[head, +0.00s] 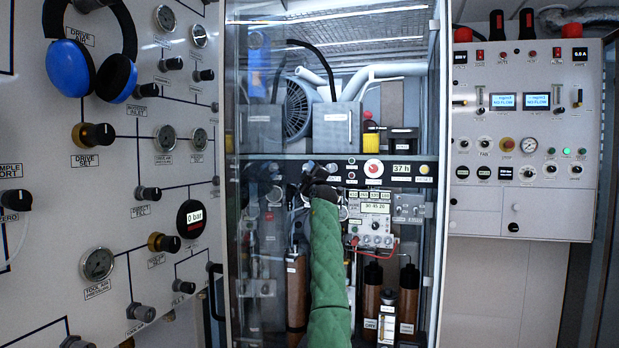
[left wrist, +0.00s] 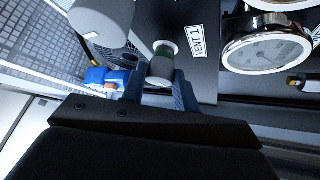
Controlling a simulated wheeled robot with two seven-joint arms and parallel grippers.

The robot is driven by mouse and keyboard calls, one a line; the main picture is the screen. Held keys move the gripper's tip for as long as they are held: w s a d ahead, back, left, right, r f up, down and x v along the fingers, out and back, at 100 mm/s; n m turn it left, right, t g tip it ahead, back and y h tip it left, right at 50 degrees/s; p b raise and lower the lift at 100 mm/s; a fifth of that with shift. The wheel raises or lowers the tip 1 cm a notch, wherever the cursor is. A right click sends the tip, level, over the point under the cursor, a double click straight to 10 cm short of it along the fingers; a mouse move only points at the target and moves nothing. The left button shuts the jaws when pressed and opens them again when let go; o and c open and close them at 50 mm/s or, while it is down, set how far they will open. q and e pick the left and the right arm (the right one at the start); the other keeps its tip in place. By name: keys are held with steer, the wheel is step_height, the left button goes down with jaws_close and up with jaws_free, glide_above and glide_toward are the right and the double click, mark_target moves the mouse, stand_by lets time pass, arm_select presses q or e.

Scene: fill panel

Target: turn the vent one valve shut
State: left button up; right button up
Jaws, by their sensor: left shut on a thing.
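The vent one valve is a small grey knob (left wrist: 160,66) with a green band, beside the "VENT 1" label (left wrist: 199,41) in the left wrist view. My left gripper (left wrist: 158,88) has one finger on each side of this knob and is shut on it. In the head view my left gripper (head: 318,180) is at the dark horizontal strip of the middle cabinet, at the end of my green-sleeved arm. There the gripper and arm hide the knob. How far the valve is turned cannot be told. My right gripper is not in view.
A larger grey knob (left wrist: 102,20) and a round gauge (left wrist: 265,44) sit close to the gripper. The glass-fronted cabinet frame (head: 437,150) stands right of the arm. Dark cylinders (head: 409,295) stand below the strip. A valve panel (head: 60,200) is at left.

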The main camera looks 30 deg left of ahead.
arm_select(q)
steer(key=shift+a+f+m+t+h, duration=0.15)
steer(key=shift+m+t+h, duration=0.45)
steer(key=shift+m+t, duration=0.95)
steer(key=shift+a+f+m+t+h, duration=0.15)
steer(key=shift+m+t+h, duration=0.65)
steer(key=shift+m, duration=1.25)
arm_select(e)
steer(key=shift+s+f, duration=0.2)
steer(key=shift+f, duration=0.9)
arm_select(q)
steer(key=shift+d+m+t, duration=0.1)
steer(key=shift+m+t, duration=0.15)
steer(key=shift+m, duration=0.05)
steer(key=o, duration=1)
steer(key=shift+s, duration=0.15)
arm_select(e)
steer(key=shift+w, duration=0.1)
